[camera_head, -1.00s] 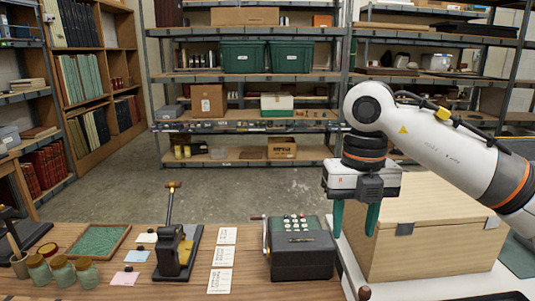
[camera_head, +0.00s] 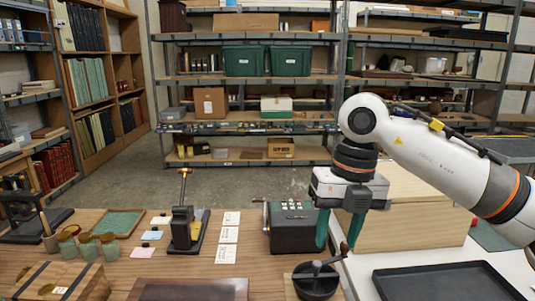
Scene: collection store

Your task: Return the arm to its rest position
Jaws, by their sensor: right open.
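My right arm comes in from the right, and its right gripper (camera_head: 338,240) points down with its two green fingers apart. It is empty. It hangs in front of the right side of the dark adding machine (camera_head: 292,238) and the left side of the pale wooden box (camera_head: 415,225), partly covering both. I cannot tell whether the fingers touch anything. My left gripper is not in view.
Below the gripper stands a dark bowl-shaped device with a crank (camera_head: 317,281). A black tray (camera_head: 445,281) lies at right. A lever press (camera_head: 186,228), white cards (camera_head: 229,238), jars (camera_head: 87,244) and a strapped wooden case (camera_head: 62,283) stand left. Shelves (camera_head: 240,78) line the back.

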